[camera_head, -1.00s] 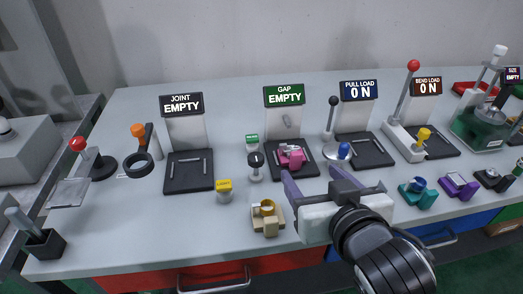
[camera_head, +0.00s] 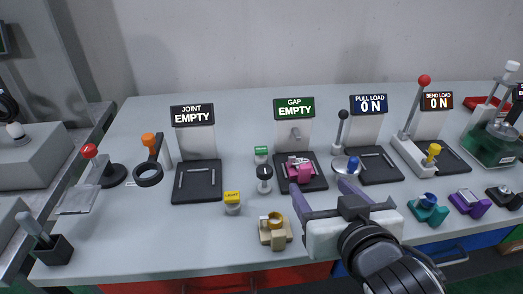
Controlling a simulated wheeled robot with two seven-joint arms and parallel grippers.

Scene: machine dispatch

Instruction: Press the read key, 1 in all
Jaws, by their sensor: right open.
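A small key with a green top (camera_head: 261,154) stands on the table just left of the GAP station; its lettering is too small to read. A yellow-topped key (camera_head: 232,202), whose label seems to say LIGHT, stands nearer the front. The GAP station (camera_head: 318,184) has a green display (camera_head: 294,108) reading EMPTY, and a pink part (camera_head: 299,170) sits on its dark plate. My right gripper (camera_head: 316,188) is open and empty, in front of the GAP plate and to the right of both keys. My left gripper is out of view.
A black-topped knob (camera_head: 265,173) stands between the green-topped key and my right gripper. A tan part (camera_head: 275,232) lies near the front edge. The JOINT station (camera_head: 197,184) is to the left, PULL LOAD (camera_head: 380,168) to the right.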

